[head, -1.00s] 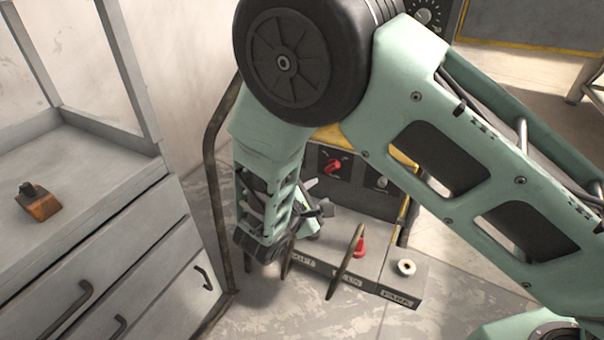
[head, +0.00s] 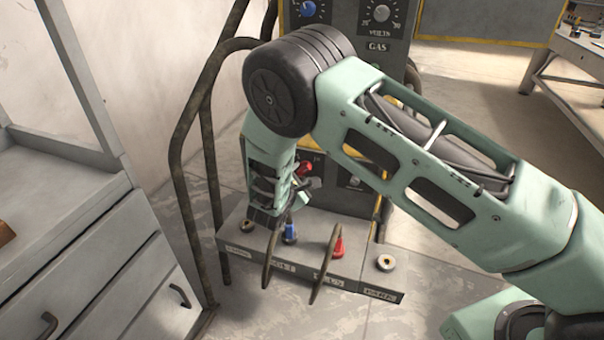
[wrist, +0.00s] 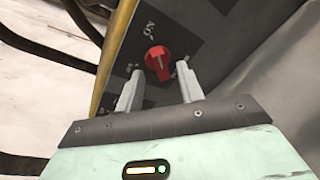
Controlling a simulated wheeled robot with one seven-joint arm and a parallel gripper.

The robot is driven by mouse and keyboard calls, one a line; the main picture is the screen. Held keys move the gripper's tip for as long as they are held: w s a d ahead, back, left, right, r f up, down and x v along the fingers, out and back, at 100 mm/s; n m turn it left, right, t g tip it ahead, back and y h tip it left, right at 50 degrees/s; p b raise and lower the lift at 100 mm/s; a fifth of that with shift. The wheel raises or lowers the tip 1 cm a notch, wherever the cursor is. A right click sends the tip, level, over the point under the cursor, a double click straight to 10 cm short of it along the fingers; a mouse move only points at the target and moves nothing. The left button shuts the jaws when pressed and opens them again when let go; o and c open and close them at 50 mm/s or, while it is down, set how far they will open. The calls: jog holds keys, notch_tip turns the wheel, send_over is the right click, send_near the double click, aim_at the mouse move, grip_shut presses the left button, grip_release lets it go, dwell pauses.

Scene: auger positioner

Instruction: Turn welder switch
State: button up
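The welder's red switch knob (wrist: 158,62) sits on a dark panel with a white "ON" label in the wrist view. It also shows partly beside my arm in the head view (head: 304,168). My gripper (wrist: 160,82) is open and empty, its two pale fingers apart below the knob in the wrist view. The knob appears beyond the fingertips, roughly centred in the gap, and a gap to it seems to remain. In the head view my wrist and forearm hide much of the gripper and panel.
A base ledge (head: 345,258) with red and blue connectors and two upright curved loops stands in front of the panel. Blue and grey dials (head: 380,14) are higher on the welder. A grey drawer cabinet (head: 90,250) stands at left, with dark bent tubes (head: 180,160) beside it.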

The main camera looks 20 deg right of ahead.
aim_at(305, 168)
jog(key=shift+x, duration=1.25)
grip_shut()
